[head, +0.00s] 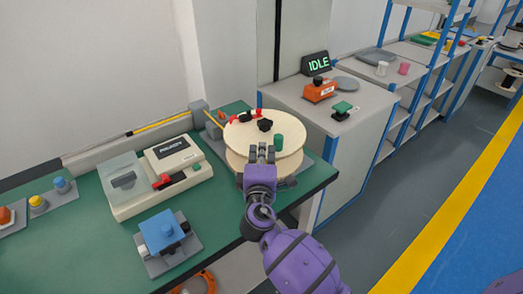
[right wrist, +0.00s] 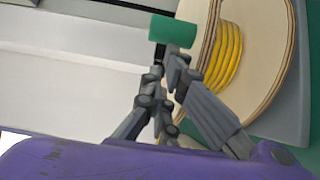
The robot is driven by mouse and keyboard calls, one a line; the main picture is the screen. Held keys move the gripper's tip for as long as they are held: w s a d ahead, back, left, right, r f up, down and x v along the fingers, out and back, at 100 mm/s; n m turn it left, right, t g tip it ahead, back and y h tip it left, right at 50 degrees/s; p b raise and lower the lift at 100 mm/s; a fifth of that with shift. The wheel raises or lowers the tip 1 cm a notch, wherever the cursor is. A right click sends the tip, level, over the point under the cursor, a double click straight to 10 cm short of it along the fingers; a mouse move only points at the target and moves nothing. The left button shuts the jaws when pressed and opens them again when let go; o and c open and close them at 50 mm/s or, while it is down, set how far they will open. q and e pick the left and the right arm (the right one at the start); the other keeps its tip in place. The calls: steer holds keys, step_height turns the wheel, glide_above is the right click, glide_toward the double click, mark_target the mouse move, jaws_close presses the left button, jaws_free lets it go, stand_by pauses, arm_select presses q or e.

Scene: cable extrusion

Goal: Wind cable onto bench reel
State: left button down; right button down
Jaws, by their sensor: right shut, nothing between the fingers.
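The bench reel (head: 290,130) has pale wooden flanges and stands at the right end of the green bench. Its upper flange carries a black knob (head: 265,125) and a green crank handle (head: 278,142). Yellow cable (right wrist: 228,55) is wound around the reel's core in the right wrist view. More yellow cable (head: 160,124) runs along the back of the bench toward the reel. My right gripper (head: 262,151) is shut and empty at the reel's near edge. In the right wrist view its fingertips are close to the green handle (right wrist: 172,30); I cannot tell whether they touch it. My left gripper is out of view.
A beige machine with a red lever (head: 165,160) stands left of the reel. A blue block device (head: 161,232) sits in front of it. Beyond the bench, a grey cabinet holds an IDLE display (head: 315,64), an orange device (head: 320,90) and a green-topped button (head: 342,108).

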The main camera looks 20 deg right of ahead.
steer(key=shift+s+d+n+y, duration=0.15)
steer(key=shift+d+n+y, duration=0.15)
steer(key=shift+d+y, duration=0.25)
steer(key=shift+d+y, duration=0.1)
steer(key=shift+y, duration=0.15)
